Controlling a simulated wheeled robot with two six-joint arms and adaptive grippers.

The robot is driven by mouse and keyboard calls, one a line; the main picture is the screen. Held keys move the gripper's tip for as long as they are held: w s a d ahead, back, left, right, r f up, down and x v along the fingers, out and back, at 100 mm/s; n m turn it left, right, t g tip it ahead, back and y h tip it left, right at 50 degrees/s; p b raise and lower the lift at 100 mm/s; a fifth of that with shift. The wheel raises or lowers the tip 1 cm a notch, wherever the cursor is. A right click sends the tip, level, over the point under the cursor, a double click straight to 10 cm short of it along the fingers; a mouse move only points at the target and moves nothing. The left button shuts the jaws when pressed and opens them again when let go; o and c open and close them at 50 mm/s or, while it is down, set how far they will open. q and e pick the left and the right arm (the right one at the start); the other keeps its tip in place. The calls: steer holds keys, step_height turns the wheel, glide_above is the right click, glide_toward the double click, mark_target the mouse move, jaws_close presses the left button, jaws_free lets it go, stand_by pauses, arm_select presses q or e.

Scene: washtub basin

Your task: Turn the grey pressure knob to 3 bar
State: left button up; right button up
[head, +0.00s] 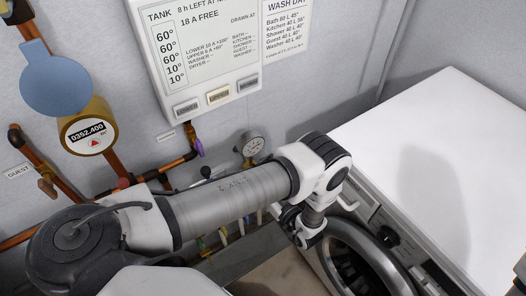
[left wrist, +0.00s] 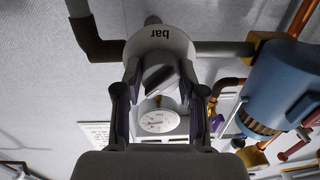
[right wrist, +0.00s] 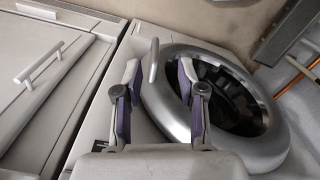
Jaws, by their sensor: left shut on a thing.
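In the left wrist view the grey pressure knob (left wrist: 158,74) sits on a round white dial (left wrist: 166,38) marked "bar", which appears upside down. My left gripper (left wrist: 160,69) is shut on the knob, one finger on each side of it. The dial's numbers are hidden, so I cannot read the setting. A round white pressure gauge (left wrist: 157,121) lies below the knob there and shows in the head view (head: 252,144); its reading is too small to tell. In the head view my left arm hides the knob and gripper. My right gripper (right wrist: 158,69) is open and empty above the washing machine.
In the head view a tank panel (head: 205,55), copper pipes (head: 60,170) and a water meter (head: 88,134) are on the wall. A washing machine with a round door (head: 365,262) stands at right. The blue-grey cylinder (left wrist: 280,88) is close right of the left gripper.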

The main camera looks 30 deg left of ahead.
arm_select(q)
steer(key=n+p, duration=0.1)
steer(key=n, duration=0.5)
steer(key=shift+r, duration=0.1)
steer(key=n, duration=0.3)
steer(key=shift+a+h+p, duration=0.1)
steer(key=shift+h+p, duration=0.2)
steer(key=shift+p, duration=0.05)
steer(key=shift+n+t+p, duration=0.3)
steer(key=shift+n+p, duration=0.05)
steer(key=shift+n, duration=1.45)
steer(key=o, duration=0.9)
steer(key=shift+o, duration=1.2)
